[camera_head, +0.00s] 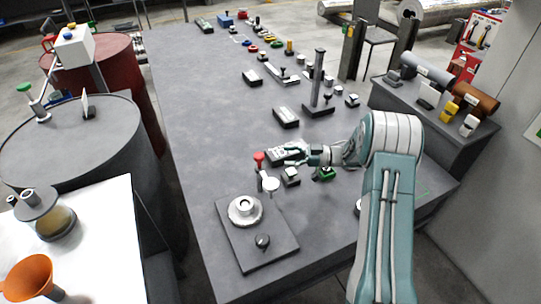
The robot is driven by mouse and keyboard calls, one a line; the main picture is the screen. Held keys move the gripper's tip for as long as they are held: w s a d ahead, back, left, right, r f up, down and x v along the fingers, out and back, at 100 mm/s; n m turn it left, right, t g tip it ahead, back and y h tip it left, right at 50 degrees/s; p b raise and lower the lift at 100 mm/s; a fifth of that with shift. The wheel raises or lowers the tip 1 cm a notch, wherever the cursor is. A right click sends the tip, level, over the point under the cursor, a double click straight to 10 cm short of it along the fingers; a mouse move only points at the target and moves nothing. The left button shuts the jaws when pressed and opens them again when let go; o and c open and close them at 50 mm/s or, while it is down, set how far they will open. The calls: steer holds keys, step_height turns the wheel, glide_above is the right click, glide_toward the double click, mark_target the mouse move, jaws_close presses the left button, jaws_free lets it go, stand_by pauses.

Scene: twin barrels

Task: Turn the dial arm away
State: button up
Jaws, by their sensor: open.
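I cannot tell for sure which part is the dial arm. Just behind stand a red-topped lever (259,158) and a small post with a white round top (271,184). My gripper (303,156) reaches in from the right, low over the table, open, its fingers pointing left toward the red-topped lever. It appears apart from the lever. The fingertips are small here, and any contact with the small boxes beside them is unclear.
A small dark block (291,178) and a green button box (326,174) lie close to my gripper. A tall post on a base (318,85) stands behind. A grey barrel (75,145) and a red barrel (105,65) stand left of the table. The table's left strip is clear.

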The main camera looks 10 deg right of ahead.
steer(key=d, duration=0.3)
steer(key=shift+s, duration=0.25)
